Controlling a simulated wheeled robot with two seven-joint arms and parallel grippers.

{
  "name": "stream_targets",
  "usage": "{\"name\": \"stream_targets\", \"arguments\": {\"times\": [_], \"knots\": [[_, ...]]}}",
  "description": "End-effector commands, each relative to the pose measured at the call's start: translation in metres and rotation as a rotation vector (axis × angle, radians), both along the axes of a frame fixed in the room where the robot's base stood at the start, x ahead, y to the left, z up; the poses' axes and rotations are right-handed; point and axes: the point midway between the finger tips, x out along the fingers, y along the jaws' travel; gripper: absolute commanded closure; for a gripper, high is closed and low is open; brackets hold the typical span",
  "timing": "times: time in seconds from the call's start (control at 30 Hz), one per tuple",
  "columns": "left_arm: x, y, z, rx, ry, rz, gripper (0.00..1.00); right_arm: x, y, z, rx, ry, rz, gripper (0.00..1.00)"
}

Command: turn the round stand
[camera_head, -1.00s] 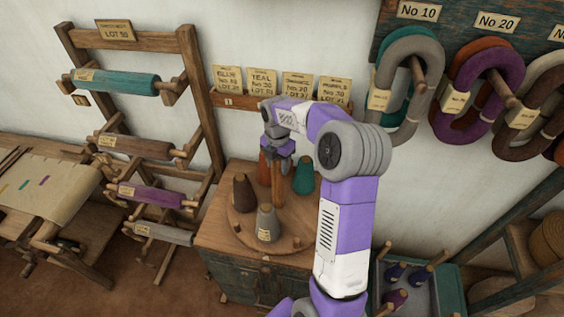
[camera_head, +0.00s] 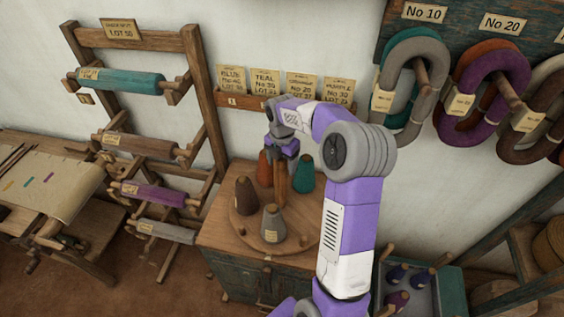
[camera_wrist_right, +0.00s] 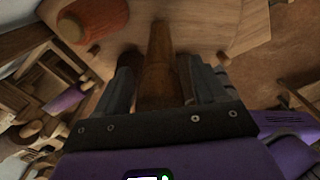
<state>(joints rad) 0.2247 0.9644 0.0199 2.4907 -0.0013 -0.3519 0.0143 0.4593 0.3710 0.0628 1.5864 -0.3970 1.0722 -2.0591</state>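The round stand (camera_head: 244,230) is a flat wooden disc on top of a small cabinet. A wooden post (camera_head: 281,182) rises from its middle. Yarn cones stand around the post: orange (camera_head: 265,168), teal (camera_head: 304,176), brown (camera_head: 245,196) and grey (camera_head: 273,223). My right gripper (camera_head: 285,156) points down at the post's upper part. In the right wrist view, the post (camera_wrist_right: 160,75) lies between the two fingers (camera_wrist_right: 162,82), which sit close against both its sides; the orange cone (camera_wrist_right: 95,18) and disc (camera_wrist_right: 205,25) show beyond. My left gripper is not in view.
The cabinet (camera_head: 232,270) stands near the wall. Yarn hanks (camera_head: 486,95) hang on the right. A grey tray with spools (camera_head: 425,295) lies right of my arm.

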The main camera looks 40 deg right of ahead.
Motion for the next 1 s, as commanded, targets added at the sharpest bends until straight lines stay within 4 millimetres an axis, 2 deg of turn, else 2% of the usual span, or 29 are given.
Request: {"name": "stream_targets", "arguments": {"times": [0.17,0.6,0.73,1.0], "knots": [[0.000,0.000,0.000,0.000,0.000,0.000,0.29,0.000,0.001,0.003,0.002,0.001,0.001,0.29],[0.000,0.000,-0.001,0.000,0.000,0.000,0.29,0.001,0.000,0.067,0.000,-0.002,0.001,0.29],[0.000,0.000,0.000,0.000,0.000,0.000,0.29,0.000,0.000,0.075,0.000,-0.001,0.000,0.29],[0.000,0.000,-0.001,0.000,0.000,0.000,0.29,0.000,0.000,0.076,0.001,0.000,0.000,0.29]]}}
